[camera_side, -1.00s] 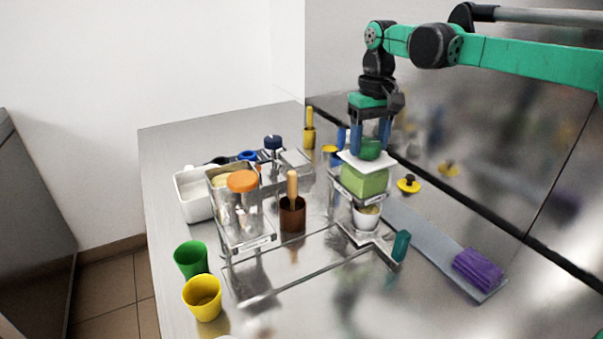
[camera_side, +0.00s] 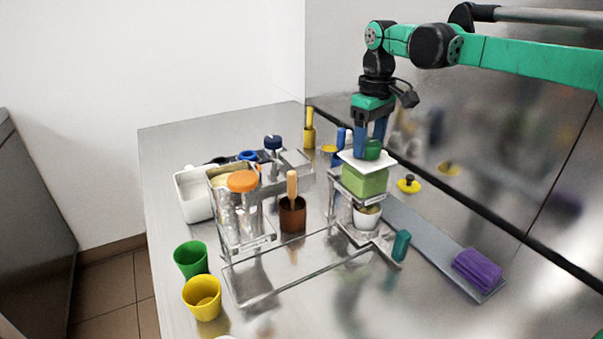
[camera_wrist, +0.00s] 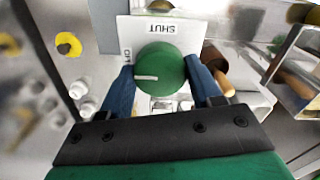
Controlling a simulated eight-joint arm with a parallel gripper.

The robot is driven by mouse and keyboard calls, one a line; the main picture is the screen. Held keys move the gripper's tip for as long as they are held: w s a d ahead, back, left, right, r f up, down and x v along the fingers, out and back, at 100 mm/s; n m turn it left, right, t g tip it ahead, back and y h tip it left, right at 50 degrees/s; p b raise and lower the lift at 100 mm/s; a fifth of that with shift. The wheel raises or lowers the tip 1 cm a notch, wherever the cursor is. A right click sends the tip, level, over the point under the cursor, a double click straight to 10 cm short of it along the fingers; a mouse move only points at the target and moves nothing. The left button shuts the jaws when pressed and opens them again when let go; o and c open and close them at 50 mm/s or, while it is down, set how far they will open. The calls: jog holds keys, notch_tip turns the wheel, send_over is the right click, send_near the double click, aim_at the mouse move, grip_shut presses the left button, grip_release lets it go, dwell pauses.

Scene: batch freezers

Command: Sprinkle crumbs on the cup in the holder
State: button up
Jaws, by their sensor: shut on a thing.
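A light green box with a white top plate (camera_side: 349,156) sits in a clear stand above a white cup (camera_side: 367,217). The cup stands upright in the metal holder under the box. A round green knob (camera_wrist: 157,78) is on the plate, and it also shows in the side view (camera_side: 373,149). My gripper (camera_side: 370,146) comes down from above and is shut on the knob, with a blue finger on each side. In the wrist view the knob's white line points left, away from the word "SHUT" at the top. The cup's contents are mostly hidden, and no falling crumbs can be made out.
Left of the box are a brown pot with a wooden-handled tool (camera_side: 293,214) and a clear container with an orange lid (camera_side: 242,182). Green (camera_side: 190,260) and yellow (camera_side: 203,298) cups stand front left. A purple block (camera_side: 478,270) lies on the grey strip at right.

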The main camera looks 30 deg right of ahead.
aim_at(369, 142)
jog(key=o, duration=1.3)
jog(key=shift+r, duration=2.8)
